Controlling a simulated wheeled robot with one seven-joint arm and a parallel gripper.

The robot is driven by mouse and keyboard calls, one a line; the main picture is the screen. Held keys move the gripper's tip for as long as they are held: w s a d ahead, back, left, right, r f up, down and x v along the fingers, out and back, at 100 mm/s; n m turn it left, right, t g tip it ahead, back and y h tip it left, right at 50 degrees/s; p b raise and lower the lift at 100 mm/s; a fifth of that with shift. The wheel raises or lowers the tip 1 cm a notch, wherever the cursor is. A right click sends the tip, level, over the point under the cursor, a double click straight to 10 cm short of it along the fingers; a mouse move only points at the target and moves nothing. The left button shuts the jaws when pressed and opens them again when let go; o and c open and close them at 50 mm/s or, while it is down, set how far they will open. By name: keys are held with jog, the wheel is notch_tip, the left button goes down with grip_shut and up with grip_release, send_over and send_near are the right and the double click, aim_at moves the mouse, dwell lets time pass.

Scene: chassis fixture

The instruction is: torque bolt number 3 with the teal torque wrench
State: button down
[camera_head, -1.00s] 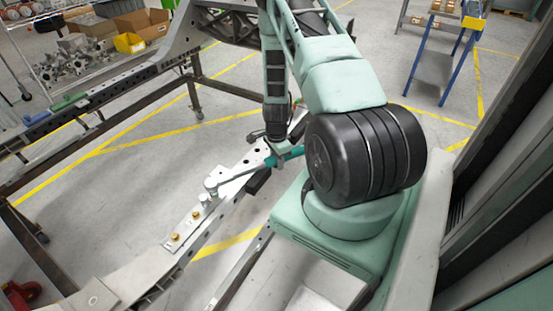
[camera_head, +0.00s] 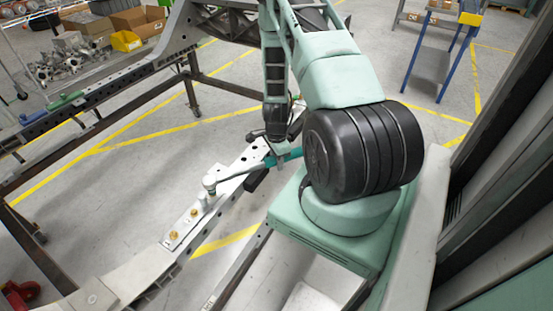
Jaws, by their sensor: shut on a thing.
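My gripper (camera_head: 279,152) is shut on the teal handle of the torque wrench (camera_head: 292,155). The wrench's silver shaft runs left and down from the handle. Its round head is over the upper end of a light plate on the pale chassis rail (camera_head: 258,150), with a pale socket below it. Whether the socket is seated on a bolt cannot be told. Two brass-coloured bolts, one nearer (camera_head: 173,235) and one closer to the wrench head (camera_head: 194,212), show uncovered on the plate. Any bolt under the head is hidden, and bolt numbers are too small to read.
A dark frame rail (camera_head: 100,92) with a green and a blue tool on it runs along the left. A yellow bin (camera_head: 126,41) and cardboard boxes stand behind it. A blue step ladder (camera_head: 437,50) is at the upper right. Marked floor lies between the rails.

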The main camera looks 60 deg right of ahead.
jog(key=shift+s+a, duration=0.1)
jog(key=shift+a, duration=0.05)
jog(key=shift+s+a+m, duration=0.3)
jog(key=shift+s, duration=0.1)
dwell(0.4)
jog(key=shift+r+p, duration=0.7)
jog(key=shift+r, duration=0.4)
